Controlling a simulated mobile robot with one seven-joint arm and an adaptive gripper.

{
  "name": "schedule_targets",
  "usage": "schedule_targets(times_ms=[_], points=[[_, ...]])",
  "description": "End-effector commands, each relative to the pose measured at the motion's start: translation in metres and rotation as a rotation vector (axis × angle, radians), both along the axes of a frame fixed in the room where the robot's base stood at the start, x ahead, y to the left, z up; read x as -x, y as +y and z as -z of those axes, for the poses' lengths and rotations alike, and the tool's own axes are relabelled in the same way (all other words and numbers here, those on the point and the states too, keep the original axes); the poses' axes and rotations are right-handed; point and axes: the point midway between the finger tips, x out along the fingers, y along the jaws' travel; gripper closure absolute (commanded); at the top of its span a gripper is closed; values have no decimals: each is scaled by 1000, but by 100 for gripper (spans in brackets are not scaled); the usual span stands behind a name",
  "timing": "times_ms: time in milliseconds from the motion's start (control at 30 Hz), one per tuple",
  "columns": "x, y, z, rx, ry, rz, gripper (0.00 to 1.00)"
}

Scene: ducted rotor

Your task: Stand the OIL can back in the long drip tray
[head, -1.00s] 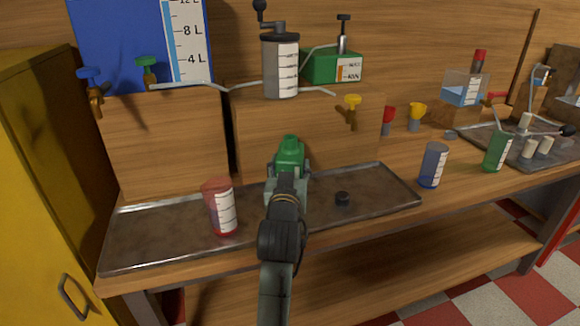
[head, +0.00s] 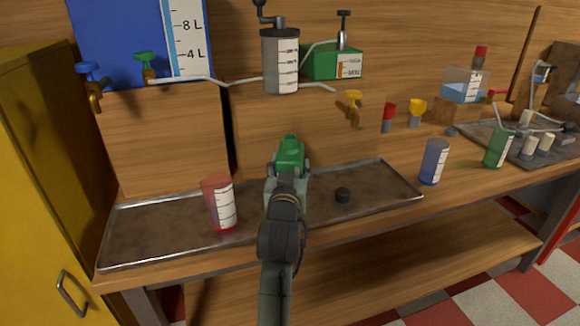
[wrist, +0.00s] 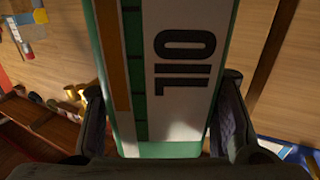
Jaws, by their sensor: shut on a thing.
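The OIL can is a green can (head: 290,152) with a white label. In the wrist view the can (wrist: 175,75) fills the middle, with the word OIL running along its label and an orange strip on its left. My gripper (head: 287,178) is shut on the can, one finger on each side of it. In the head view the can shows in front of the wooden block, over the back part of the long drip tray (head: 150,243). My arm hides part of the tray. I cannot tell whether the can's bottom touches the tray.
A red measuring beaker (head: 219,203) stands in the tray left of my gripper. A blue beaker (head: 433,162) and a green beaker (head: 498,147) stand farther right. A yellow tap (head: 350,103) sticks out of the wooden block.

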Motion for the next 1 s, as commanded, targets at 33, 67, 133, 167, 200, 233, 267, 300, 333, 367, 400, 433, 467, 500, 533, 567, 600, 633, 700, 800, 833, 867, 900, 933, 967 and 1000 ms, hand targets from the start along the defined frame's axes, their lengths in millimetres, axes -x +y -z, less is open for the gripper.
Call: schedule_targets(times_ms=[33,67,133,167,200,233,267,300,333,367,400,433,467,500,533,567,600,633,700,800,833,867,900,933,967,1000], points=[[0,0,-1,-1,-5,0,100],[0,0,-1,-1,-6,0,48],[0,0,-1,-1,-5,0,44],[0,0,-1,-1,-5,0,42],[0,0,-1,-1,-4,0,39],[0,0,-1,0,-4,0,37],[0,0,0,0,-3,0,35],[0,0,0,0,-3,0,32],[0,0,0,0,-2,0,30],[0,0,0,0,-2,0,28],[0,0,0,0,-2,0,26],[0,0,0,0,-1,0,25],[0,0,0,0,-1,0,25],[0,0,0,0,-1,0,25],[0,0,0,0,-1,0,25],[0,0,1,0,-1,0,25],[0,0,1,0,-1,0,25],[0,0,1,0,0,0,25],[0,0,3,1,5,0,25],[7,1,2,1,3,0,25],[11,1,2,1,3,0,25],[15,1,2,1,3,0,25],[22,2,2,1,1,0,25],[27,2,2,1,1,0,25],[32,2,2,1,1,0,25],[40,3,2,2,1,0,25]])
